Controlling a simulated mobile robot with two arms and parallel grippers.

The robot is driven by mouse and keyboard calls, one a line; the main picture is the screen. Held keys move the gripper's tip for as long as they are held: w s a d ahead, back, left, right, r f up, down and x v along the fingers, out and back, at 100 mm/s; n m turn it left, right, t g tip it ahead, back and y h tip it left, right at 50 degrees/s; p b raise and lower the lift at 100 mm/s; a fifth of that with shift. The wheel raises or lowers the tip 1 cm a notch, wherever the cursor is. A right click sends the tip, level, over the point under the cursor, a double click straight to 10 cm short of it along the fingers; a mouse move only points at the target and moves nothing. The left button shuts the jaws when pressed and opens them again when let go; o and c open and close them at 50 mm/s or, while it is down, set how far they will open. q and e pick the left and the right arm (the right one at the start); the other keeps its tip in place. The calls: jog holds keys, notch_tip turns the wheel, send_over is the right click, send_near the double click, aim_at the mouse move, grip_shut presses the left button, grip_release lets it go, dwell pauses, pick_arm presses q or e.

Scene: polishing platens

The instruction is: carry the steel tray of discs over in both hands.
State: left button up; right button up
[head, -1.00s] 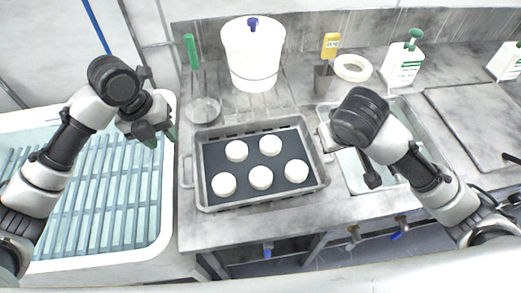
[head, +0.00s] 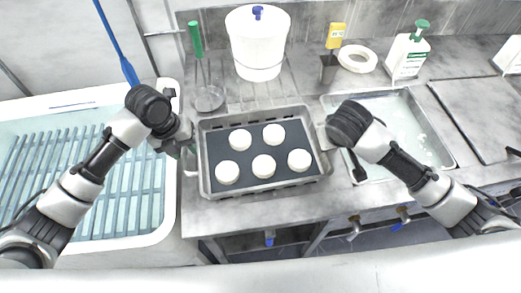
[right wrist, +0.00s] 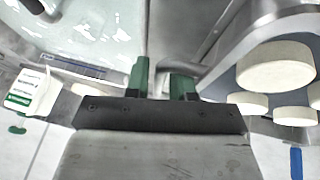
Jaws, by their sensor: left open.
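The steel tray (head: 270,186) is a shallow grey pan on the counter, with a dark mat (head: 250,152) and several white discs (head: 263,165) lying on it. My left gripper (head: 187,152) is open at the tray's left handle (head: 191,173), which it partly hides. My right arm's wrist covers its own fingers and most of the right handle in the head view.
A white basin with a slatted rack (head: 110,200) lies left of the tray, and a sink (head: 425,130) lies right. A green-topped bottle (head: 408,52) stands behind the sink.

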pick_arm(q)
jog(key=shift+d+f, duration=0.1)
jog(key=shift+f, duration=0.25)
pick_arm(e)
jog(key=shift+w+f, duration=0.15)
jog(key=shift+f, duration=0.2)
pick_arm(q)
jog(key=c, duration=0.5)
pick_arm(e)
grip_shut()
pick_arm(q)
grip_shut()
